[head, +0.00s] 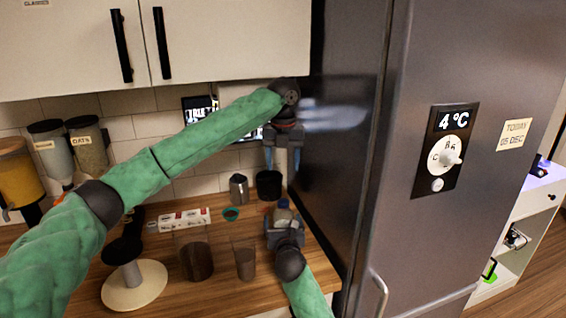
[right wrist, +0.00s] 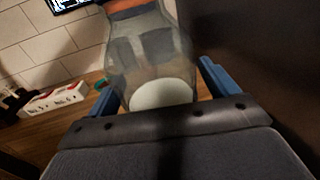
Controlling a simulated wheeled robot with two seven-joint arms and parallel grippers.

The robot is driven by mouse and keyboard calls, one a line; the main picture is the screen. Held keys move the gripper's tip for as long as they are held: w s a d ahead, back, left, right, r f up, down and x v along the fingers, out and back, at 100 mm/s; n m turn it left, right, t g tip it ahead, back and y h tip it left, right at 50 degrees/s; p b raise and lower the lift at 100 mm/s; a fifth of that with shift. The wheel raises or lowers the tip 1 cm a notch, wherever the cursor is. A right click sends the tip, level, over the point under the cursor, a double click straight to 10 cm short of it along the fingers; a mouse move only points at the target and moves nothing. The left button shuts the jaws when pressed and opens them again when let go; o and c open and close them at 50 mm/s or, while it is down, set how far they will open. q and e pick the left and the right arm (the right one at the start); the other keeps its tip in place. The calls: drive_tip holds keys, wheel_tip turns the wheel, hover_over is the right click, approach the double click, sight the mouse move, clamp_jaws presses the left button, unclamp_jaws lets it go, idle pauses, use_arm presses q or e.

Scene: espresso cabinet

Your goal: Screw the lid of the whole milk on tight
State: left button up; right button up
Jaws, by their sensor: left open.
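The milk bottle (head: 283,214), clear with a pale top, stands upright near the counter's right end, beside the fridge. In the right wrist view the bottle (right wrist: 150,60) fills the space between the blue fingers, with white milk low in it and an orange band at the top edge. My right gripper (head: 284,228) is shut around the bottle's body from the front; the bottle's lower part is hidden in the head view. My left gripper (head: 282,163) points down, open, above the bottle and apart from it. I cannot make out a separate lid.
The fridge (head: 345,150) stands close on the right. A dark cup (head: 269,184) and a metal pitcher (head: 239,188) stand behind the bottle.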

drive_tip(key=s+b, duration=0.2)
drive_tip(key=s, duration=0.5)
drive_tip(key=shift+s+d+b, duration=0.35)
drive_tip(key=shift+s+d, duration=0.05)
drive_tip(key=shift+d, duration=0.05)
